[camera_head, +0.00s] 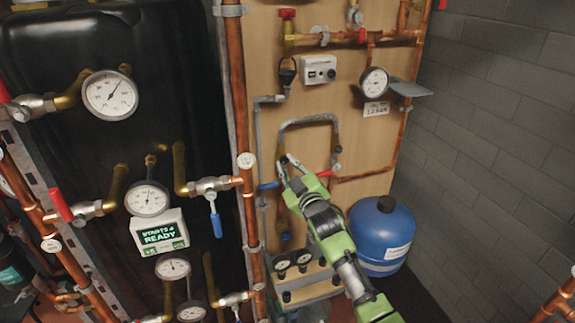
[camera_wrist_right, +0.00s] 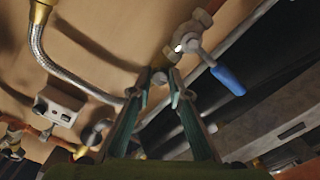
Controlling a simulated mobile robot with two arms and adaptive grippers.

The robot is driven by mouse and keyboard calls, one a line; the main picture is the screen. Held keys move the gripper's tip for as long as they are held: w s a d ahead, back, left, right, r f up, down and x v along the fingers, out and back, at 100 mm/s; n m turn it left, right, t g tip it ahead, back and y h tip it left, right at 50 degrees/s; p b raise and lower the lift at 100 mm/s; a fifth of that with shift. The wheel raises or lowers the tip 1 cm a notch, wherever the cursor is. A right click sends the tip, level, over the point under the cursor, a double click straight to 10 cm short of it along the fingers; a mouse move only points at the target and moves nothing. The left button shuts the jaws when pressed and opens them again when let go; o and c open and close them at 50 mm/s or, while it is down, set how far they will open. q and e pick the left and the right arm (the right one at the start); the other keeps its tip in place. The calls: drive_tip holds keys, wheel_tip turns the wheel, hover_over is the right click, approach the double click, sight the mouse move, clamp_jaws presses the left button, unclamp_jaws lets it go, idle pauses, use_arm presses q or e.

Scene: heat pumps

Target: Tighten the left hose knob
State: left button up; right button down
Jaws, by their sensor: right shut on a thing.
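The grey braided hose (camera_head: 308,119) arches over the wooden board, and its left end runs down to my right gripper (camera_head: 289,165). In the right wrist view the hose (camera_wrist_right: 75,75) curves from a brass fitting down to the fingertips. My right gripper (camera_wrist_right: 158,80) is shut on the left hose knob, a small dark piece that the fingers mostly hide. How far the knob is turned cannot be seen. My left gripper is not in view.
A blue lever valve (camera_wrist_right: 228,80) sits close beside the fingertips, also in the head view (camera_head: 268,186). A red-handled valve (camera_head: 326,173) is to the right. A blue tank (camera_head: 381,237) stands below right. Copper pipes and gauges crowd the left.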

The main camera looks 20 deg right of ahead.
drive_tip(key=shift+f+m+p, duration=0.15)
drive_tip(key=shift+m+p, duration=0.15)
drive_tip(key=shift+m, duration=1.9)
drive_tip(key=c, duration=1.9)
unclamp_jaws()
drive_tip(key=shift+s, duration=0.1)
drive_tip(key=s, duration=1.2)
drive_tip(key=shift+d, duration=0.2)
drive_tip(key=shift+w, duration=0.1)
